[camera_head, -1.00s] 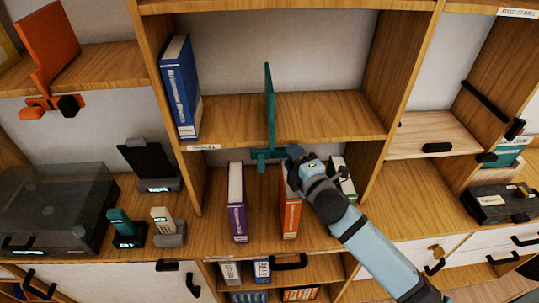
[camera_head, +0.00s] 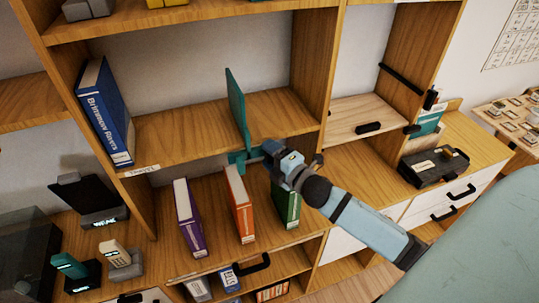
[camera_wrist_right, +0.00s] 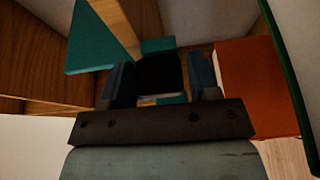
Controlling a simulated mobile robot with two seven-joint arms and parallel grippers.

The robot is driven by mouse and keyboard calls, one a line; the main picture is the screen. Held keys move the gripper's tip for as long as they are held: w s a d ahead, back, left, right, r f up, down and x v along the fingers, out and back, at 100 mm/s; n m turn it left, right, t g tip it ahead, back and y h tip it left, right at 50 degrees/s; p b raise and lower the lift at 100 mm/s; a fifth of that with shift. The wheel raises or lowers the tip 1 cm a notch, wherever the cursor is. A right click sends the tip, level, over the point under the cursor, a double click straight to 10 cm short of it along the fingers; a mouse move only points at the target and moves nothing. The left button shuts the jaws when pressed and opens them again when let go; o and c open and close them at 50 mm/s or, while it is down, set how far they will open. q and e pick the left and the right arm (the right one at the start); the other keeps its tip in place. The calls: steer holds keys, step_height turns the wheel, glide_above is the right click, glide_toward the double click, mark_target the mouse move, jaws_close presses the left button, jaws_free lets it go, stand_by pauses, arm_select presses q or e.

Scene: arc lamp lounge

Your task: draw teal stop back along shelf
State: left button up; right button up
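The teal stop (camera_head: 237,110) is an upright plate on the middle shelf (camera_head: 185,128), with its clamp at the shelf's front edge. The blue book (camera_head: 103,112) stands at the shelf's left end, with bare shelf between it and the stop. My right gripper (camera_head: 266,153) is at the stop's front, just below the shelf edge. In the right wrist view, its two fingers (camera_wrist_right: 161,85) flank the stop's black knob (camera_wrist_right: 158,72) closely, with teal parts beside it. Finger contact is dark there. My left gripper is not in view.
Purple (camera_head: 189,218), orange (camera_head: 239,204) and green (camera_head: 286,204) books stand below, close under my right gripper. The shelf's right upright (camera_head: 310,70) bounds the bay. A black case (camera_head: 434,168) sits on the cabinet at right.

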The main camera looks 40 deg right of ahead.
steer(key=shift+o, duration=0.7)
steer(key=shift+s+f, duration=0.1)
steer(key=shift+s, duration=0.2)
steer(key=s+d+b, duration=0.1)
steer(key=s+b, duration=0.2)
steer(key=s, duration=1)
steer(key=shift+d, duration=0.3)
steer(key=s+a+f+m+g+p, duration=0.1)
steer(key=s+a+f+m+g, duration=0.2)
steer(key=a+f+m, duration=0.5)
steer(key=s+a+f+m+g+y+p, duration=0.1)
steer(key=s+a+f+m+g, duration=0.3)
steer(key=a+f+m, duration=0.4)
step_height(320, 180, down, 5)
steer(key=shift+f, duration=0.2)
